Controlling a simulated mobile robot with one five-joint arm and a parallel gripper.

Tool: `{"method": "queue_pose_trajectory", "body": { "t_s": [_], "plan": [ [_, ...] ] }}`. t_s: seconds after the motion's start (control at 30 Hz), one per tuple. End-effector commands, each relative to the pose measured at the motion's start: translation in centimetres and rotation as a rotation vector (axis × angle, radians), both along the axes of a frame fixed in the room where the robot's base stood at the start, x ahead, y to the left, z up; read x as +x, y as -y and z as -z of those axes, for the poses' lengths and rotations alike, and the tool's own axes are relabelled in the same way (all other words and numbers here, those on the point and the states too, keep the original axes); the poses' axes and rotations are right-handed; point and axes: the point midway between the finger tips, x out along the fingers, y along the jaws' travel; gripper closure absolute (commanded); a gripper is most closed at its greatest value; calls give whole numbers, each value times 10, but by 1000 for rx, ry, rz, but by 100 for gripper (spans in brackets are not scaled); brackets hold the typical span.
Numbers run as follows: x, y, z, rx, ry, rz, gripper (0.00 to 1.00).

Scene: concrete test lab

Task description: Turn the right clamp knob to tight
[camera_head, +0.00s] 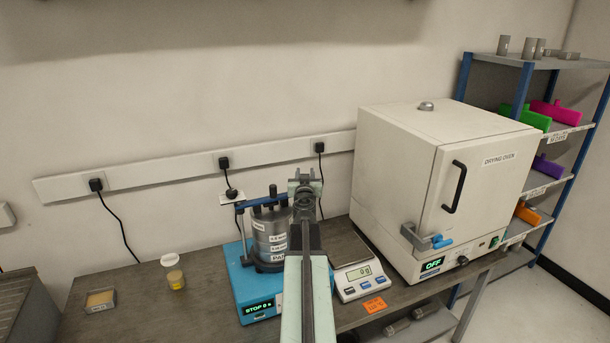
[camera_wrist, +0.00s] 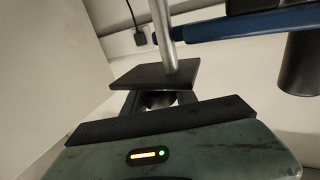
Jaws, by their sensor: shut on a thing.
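The sieve shaker has a blue base (camera_head: 236,272) with a display reading "STOP 0 s". A grey sieve stack (camera_head: 268,240) stands on it under a blue clamp bar (camera_head: 252,202), which also shows in the wrist view (camera_wrist: 245,27). My gripper (camera_head: 304,180) is at the right side of the stack and hides that end of the clamp. The knob's tightness cannot be told.
A balance (camera_head: 360,279) stands close to the right of my arm, with an orange tag (camera_head: 374,305) in front. A drying oven (camera_head: 440,175) fills the bench's right. A yellow-filled jar (camera_head: 175,277) and a small box (camera_head: 100,299) stand left.

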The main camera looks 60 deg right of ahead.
Motion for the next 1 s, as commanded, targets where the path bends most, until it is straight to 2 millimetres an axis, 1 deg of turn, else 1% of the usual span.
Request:
{"method": "queue_pose_trajectory", "body": {
  "t_s": [0.13, 0.17, 0.2, 0.23, 0.53, 0.63, 0.77, 0.9, 1.0],
  "plan": [
    [0, 0, 0, -1, -1, 2, 100],
    [0, 0, 0, -1, -1, 2, 61],
    [0, 0, 0, -1, -1, 2, 50],
    [0, 0, 0, -1, -1, 1, 45],
    [0, -1, 0, -1, -1, 0, 45],
    [-3, -6, 0, -1, -1, -1, 45],
    [-13, -22, 0, 0, 0, -1, 45],
    [-28, -47, 0, 0, 0, 0, 45],
    [-37, -62, 0, 0, 0, 0, 45]
  ]
}}
